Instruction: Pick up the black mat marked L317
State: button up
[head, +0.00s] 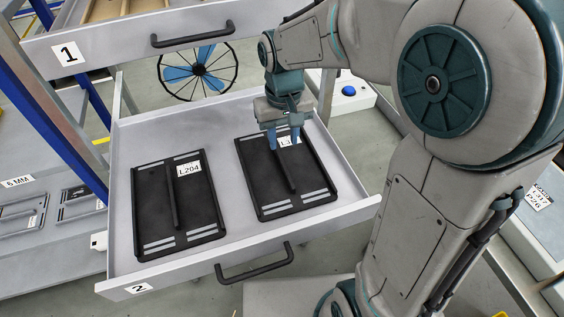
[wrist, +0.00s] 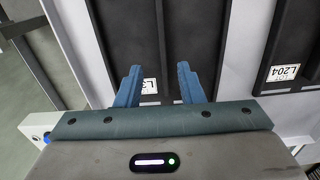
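Two black mats lie in the open drawer 2 (head: 240,228). The right mat (head: 270,197) has a raised central ridge, grey stripes at its ends and a white label (head: 290,141) mostly hidden by my gripper; only the start, like "L3", can be made out. The left mat (head: 150,205) is labelled L204; its label (wrist: 283,73) also shows in the wrist view. My gripper (head: 283,147) is over the far end of the right mat, fingers pointing down. In the wrist view my gripper (wrist: 158,70) is open, its fingers apart on either side of the ridge (wrist: 162,40).
Drawer 1 (head: 110,48) overhangs the far left of drawer 2. Drawer 2's right wall (head: 345,175) runs close to my arm.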

aim_at(282, 161)
notch_tip(282, 161, down, 7)
jog(key=shift+s+a+f+p, duration=0.15)
jog(key=shift+p, duration=0.55)
grip_shut()
